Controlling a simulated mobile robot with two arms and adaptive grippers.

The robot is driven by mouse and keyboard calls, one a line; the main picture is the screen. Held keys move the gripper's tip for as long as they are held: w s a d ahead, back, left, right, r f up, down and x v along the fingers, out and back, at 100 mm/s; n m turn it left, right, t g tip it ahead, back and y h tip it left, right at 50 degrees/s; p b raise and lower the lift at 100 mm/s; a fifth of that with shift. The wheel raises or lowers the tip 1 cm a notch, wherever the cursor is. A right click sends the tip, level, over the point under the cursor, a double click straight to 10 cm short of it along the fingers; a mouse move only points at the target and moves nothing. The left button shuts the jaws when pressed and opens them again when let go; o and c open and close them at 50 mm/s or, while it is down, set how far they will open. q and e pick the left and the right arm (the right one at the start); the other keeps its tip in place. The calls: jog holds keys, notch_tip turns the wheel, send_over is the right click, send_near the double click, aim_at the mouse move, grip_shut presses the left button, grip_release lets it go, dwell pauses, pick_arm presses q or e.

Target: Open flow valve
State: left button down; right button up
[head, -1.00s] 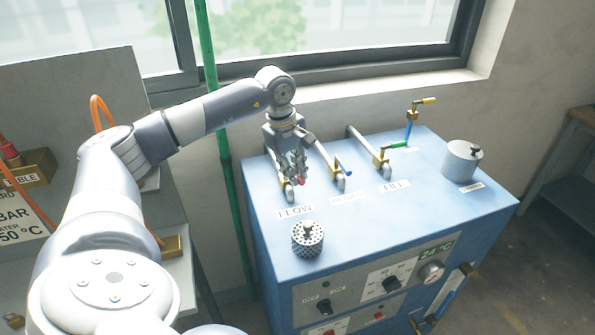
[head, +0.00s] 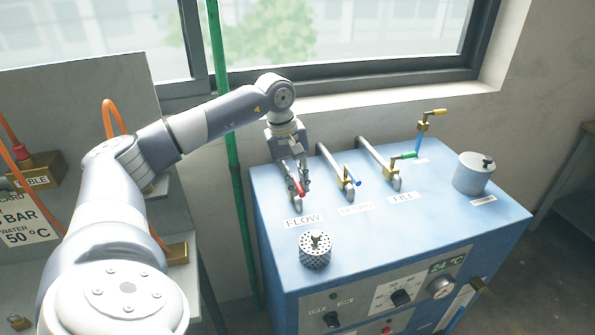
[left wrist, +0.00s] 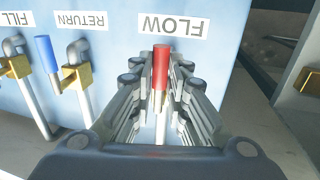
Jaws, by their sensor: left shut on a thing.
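The flow valve's red handle (head: 300,190) is on the left of the blue machine top, behind the FLOW label (head: 303,220). My left gripper (head: 298,184) reaches down over it and is shut on the handle. In the left wrist view, the red handle (left wrist: 160,68) lies between the two fingers and points toward the FLOW label (left wrist: 173,25). The fingers hide most of the valve body. My right gripper is not in view.
Right of the flow valve are the return valve with a blue handle (head: 354,176) and the fill valve with a green handle (head: 405,156). A perforated cylinder (head: 315,252) stands in front of the FLOW label. A green pipe (head: 234,170) runs upright at left.

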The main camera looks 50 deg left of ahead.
pick_arm(q)
jog(key=shift+r, duration=0.1)
jog(key=c, duration=1.6)
grip_release()
jog(key=shift+o, duration=0.2)
notch_tip(320, 180, up, 12)
jog(key=s+a, duration=0.1)
jog(key=s, duration=0.1)
jog(key=shift+s, duration=0.1)
